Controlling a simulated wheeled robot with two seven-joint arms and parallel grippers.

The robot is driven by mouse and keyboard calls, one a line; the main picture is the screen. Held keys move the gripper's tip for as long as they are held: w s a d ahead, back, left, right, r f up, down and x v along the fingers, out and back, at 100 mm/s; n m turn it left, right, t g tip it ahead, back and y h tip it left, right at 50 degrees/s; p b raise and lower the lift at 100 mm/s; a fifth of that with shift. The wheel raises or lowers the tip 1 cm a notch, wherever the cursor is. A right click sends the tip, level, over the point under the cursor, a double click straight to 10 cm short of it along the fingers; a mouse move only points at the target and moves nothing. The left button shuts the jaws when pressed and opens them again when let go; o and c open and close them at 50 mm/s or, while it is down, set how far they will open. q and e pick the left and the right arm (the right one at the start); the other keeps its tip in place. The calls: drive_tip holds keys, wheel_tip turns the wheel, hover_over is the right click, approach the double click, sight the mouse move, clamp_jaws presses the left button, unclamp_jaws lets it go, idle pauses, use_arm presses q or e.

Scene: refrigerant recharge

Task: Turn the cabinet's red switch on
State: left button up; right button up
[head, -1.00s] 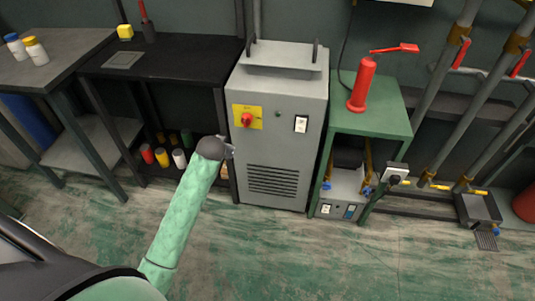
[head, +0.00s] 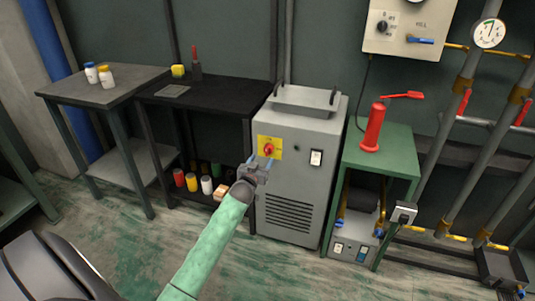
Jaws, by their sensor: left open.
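The grey cabinet (head: 297,185) stands in the middle of the head view. Its red switch (head: 268,149) is a rotary knob on a yellow plate (head: 262,141) at the upper left of the front face. My left gripper (head: 262,164) is open, with its fingers pointing up at the yellow plate just below the red knob. The fingertips overlap the plate's lower part in the picture; I cannot tell whether they touch the knob. A white rocker switch (head: 316,158) is to the right on the same face. My right gripper does not show.
A black table (head: 225,93) with bottles under it stands left of the cabinet. A green stand (head: 387,155) with a red hand pump (head: 373,128) stands on the right. A wall panel (head: 408,28) and pipes are behind. The floor in front is clear.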

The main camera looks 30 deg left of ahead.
sight(266, 152)
use_arm(q)
drive_tip(key=shift+x, duration=3.55)
drive_tip(key=shift+a+f, duration=0.1)
drive_tip(key=shift+a, duration=0.05)
drive_tip(key=c, duration=0.9)
